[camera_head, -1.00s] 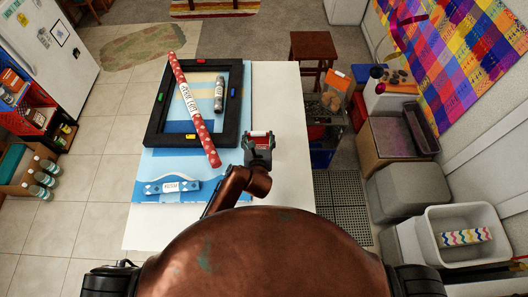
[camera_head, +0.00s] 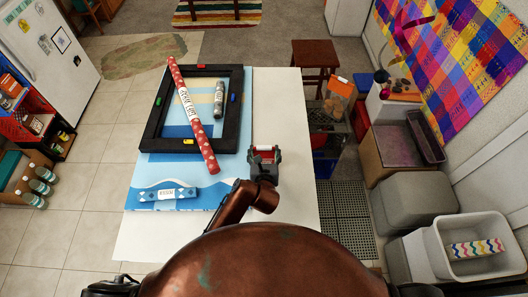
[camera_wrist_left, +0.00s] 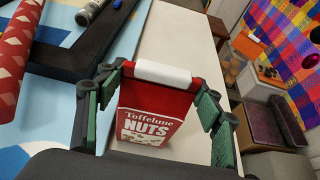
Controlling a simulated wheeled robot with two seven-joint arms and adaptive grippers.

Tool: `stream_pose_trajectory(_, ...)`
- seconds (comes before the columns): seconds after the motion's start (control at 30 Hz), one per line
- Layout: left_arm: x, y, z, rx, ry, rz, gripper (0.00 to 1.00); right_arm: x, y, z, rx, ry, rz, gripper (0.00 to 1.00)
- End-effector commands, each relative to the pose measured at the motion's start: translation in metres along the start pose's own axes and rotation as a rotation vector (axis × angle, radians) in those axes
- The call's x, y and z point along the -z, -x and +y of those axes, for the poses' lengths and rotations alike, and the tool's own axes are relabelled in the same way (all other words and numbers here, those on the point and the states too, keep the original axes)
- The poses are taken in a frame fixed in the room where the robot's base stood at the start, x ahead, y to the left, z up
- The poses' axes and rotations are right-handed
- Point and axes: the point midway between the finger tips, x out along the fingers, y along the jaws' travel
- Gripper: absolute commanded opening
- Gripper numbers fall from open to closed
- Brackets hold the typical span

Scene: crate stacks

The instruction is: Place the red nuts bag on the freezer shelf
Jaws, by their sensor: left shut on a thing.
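The red nuts bag (camera_wrist_left: 150,118) has a white strip along its top and reads "Toffelune NUTS". It also shows small in the head view (camera_head: 264,150). My left gripper (camera_wrist_left: 157,105) is shut on it, with one green-padded finger on each side. In the head view my left gripper (camera_head: 264,160) is over the white table, to the right of the black frame. A white fridge (camera_head: 50,45) with papers on its door stands at the upper left; I see no open shelf in it. My right gripper is not in view.
The white table (camera_head: 285,105) carries a black frame (camera_head: 148,135), a red patterned roll (camera_head: 194,120) lying across it, a grey can (camera_head: 219,98) and a blue-white wrapped item (camera_head: 167,195). Tiled floor is free at the left. A white bin (camera_head: 440,250) stands at the lower right.

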Motion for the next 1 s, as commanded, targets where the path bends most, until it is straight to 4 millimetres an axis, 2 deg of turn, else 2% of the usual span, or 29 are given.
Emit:
stream_pose_trajectory(0.13,0.002,-0.001,-0.001,0.001,0.0,-0.001,0.1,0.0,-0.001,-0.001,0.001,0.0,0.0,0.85)
stream_pose_trajectory(0.17,0.003,-0.001,0.0,0.001,0.0,0.001,0.62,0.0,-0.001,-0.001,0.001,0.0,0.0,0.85)
stream_pose_trajectory(0.4,0.003,-0.001,0.0,0.001,0.0,0.0,0.78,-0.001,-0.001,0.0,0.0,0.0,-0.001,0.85)
stream_pose_trajectory(0.77,-0.001,0.002,0.0,0.001,0.0,0.0,0.78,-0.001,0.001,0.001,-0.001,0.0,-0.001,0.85)
stream_pose_trajectory(0.87,0.002,0.013,-0.001,0.002,0.002,0.001,0.78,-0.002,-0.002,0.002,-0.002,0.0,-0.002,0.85)
stream_pose_trajectory(1.0,0.002,0.041,-0.001,0.002,0.002,0.001,0.78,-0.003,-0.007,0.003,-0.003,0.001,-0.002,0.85)
